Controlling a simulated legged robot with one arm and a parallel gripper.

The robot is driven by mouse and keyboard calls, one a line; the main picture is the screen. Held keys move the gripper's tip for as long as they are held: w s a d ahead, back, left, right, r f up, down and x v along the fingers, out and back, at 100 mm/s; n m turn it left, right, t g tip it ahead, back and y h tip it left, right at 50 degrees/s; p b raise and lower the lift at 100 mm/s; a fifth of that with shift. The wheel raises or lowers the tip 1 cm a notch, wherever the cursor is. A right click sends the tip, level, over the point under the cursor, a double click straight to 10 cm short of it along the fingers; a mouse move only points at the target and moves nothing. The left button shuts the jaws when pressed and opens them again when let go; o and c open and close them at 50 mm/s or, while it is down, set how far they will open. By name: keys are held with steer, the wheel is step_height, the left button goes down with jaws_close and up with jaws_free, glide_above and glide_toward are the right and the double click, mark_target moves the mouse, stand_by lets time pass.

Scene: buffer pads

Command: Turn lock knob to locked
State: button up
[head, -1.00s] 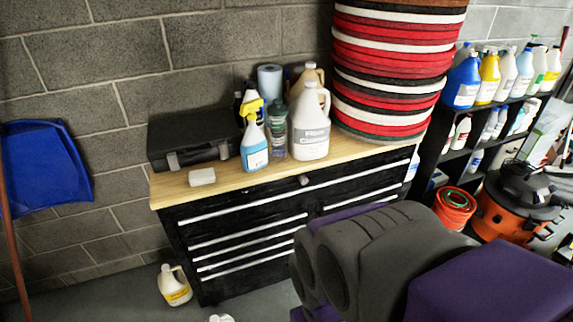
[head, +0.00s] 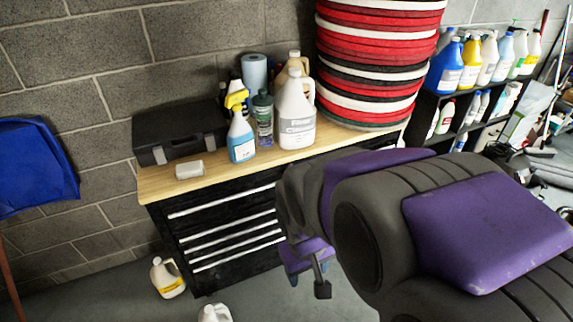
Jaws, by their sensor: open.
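The black tool cabinet (head: 205,225) with silver drawer strips and a wooden top stands against the block wall. The small round lock knob on its upper front edge does not show now; my arm covers that part of the cabinet front. My gripper (head: 316,273) is partly in view below and in front of the cabinet's right side, with one dark finger pointing down. Its jaws are open and nothing shows between them. Most of the gripper is hidden behind my own purple and grey arm links, so its distance to the knob cannot be told.
On the wooden top are a black case (head: 180,135), a white block (head: 189,170), a spray bottle (head: 240,130), a white jug (head: 296,112) and stacked pads (head: 375,60). Jugs (head: 167,278) stand on the floor. A bottle shelf (head: 465,110) is at right.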

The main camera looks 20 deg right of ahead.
steer(key=w+d+f+n+t+p, duration=0.15)
steer(key=w+d+f+t, duration=0.45)
steer(key=w, duration=0.8)
steer(key=w+d+f+n+t+p, duration=0.1)
steer(key=w+d+f+t+p, duration=0.15)
steer(key=w+d+f, duration=0.85)
steer(key=w+t+y+p, duration=0.1)
steer(key=w+t+p, duration=0.2)
steer(key=w, duration=0.5)
steer(key=s+d+f+m+t+p, duration=0.2)
steer(key=s+d+f+t, duration=0.1)
steer(key=t, duration=0.3)
steer(key=w+b, duration=0.1)
steer(key=w, duration=1.6)
steer(key=shift+a+r+b, duration=0.15)
steer(key=shift+a+b, duration=0.2)
steer(key=shift+a, duration=0.1)
steer(key=shift+w, duration=0.1)
steer(key=c, duration=1)
